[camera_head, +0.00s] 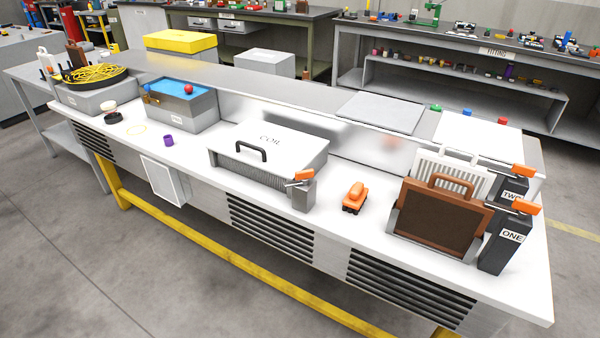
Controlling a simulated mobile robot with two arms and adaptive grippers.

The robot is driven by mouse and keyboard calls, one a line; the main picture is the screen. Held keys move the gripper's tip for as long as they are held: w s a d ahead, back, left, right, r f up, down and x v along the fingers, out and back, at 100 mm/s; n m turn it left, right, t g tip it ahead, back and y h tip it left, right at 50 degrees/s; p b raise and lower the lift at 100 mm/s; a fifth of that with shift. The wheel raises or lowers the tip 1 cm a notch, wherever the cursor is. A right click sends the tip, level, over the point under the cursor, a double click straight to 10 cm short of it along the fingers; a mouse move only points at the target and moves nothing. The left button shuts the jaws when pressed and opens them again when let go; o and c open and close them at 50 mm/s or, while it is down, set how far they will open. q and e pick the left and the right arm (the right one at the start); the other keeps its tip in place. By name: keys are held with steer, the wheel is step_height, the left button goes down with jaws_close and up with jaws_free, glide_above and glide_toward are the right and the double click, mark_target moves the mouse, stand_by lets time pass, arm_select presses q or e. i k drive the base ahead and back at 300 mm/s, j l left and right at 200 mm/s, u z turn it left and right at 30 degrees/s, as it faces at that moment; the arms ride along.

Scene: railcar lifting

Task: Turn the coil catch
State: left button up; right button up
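A white box lid marked COIL (270,140) with a black handle (250,151) lies closed over a grey ribbed body in the middle of the white bench. The coil catch (300,176) is an orange lever on a grey post (304,195) at the lid's right front corner. The lever lies roughly level, its left end close to the lid's edge. Neither of my grippers is in view.
An orange toy-like vehicle (354,197) stands right of the catch. A brown framed panel (438,220) and black posts marked ONE (500,247) and TWO (512,190), with orange levers, stand at the right end.

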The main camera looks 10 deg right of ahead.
mark_target(302, 178)
steer(key=k+l+u, duration=0.3)
steer(key=l+u, duration=0.2)
steer(key=k+l+u, duration=0.5)
steer(key=i+l, duration=0.05)
steer(key=i, duration=0.05)
